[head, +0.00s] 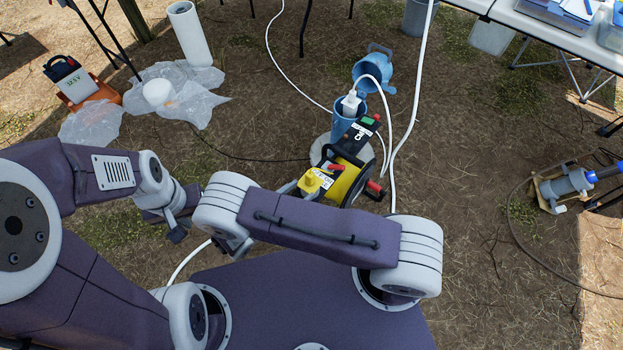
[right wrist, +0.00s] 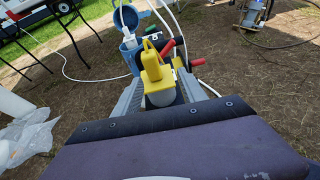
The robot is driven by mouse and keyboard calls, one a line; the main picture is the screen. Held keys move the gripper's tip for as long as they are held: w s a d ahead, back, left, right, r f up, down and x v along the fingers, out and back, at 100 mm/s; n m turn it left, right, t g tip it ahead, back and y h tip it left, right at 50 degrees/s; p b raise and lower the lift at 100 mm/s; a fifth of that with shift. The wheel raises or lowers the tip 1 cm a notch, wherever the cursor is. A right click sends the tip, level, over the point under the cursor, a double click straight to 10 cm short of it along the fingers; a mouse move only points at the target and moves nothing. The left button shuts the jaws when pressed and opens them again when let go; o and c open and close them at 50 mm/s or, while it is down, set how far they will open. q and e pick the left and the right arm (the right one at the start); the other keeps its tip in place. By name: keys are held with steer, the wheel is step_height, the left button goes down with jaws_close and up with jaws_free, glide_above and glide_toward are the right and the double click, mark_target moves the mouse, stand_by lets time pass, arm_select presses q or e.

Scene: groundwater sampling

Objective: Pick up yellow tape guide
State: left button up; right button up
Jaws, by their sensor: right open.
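The yellow tape guide (head: 314,181), a small yellow block with a raised knob and a pale label, is beside a yellow-and-black reel (head: 345,178) in the head view. In the right wrist view the yellow tape guide (right wrist: 157,77) is straight ahead, between the two grey fingers of my open right gripper (right wrist: 160,90). I cannot tell whether the fingers touch it. In the head view my right gripper (head: 290,189) is mostly hidden behind my own arm. My left gripper (head: 178,222) is at the left, away from the guide, its fingers unclear.
A blue well casing (head: 342,122) with an open lid (head: 374,73) stands behind the reel, with a white hose (head: 408,125) nearby. An orange-based battery box (head: 82,87) and plastic sheeting lie at left. A pump (head: 565,186) stands at right. Bare ground separates it from the reel.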

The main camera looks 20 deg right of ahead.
mark_target(307, 181)
steer(key=shift+w+a+n, duration=0.1)
steer(key=shift+w+n, duration=0.3)
steer(key=shift+w, duration=0.3)
steer(key=shift+w+d+f, duration=0.2)
steer(key=shift+d, duration=0.05)
steer(key=shift+b+x, duration=0.5)
steer(key=shift+x, duration=0.55)
steer(key=shift+w+d+f, duration=0.1)
steer(key=shift+w+d, duration=0.2)
steer(key=shift+d, duration=0.15)
steer(key=x, duration=0.1)
steer(key=b+x, duration=0.1)
steer(key=x, duration=0.3)
steer(key=shift+w+d+r, duration=0.1)
steer(key=shift+d+r, duration=0.05)
steer(key=shift+r, duration=0.15)
arm_select(q)
steer(key=shift+w+d+f, duration=0.15)
steer(key=shift+w+f, duration=0.1)
steer(key=shift+f, duration=0.25)
steer(key=shift+w+d+f, duration=0.1)
steer(key=shift+w+f, duration=0.1)
steer(key=shift+f, duration=0.25)
arm_select(e)
steer(key=shift+r, duration=0.1)
jaws_close()
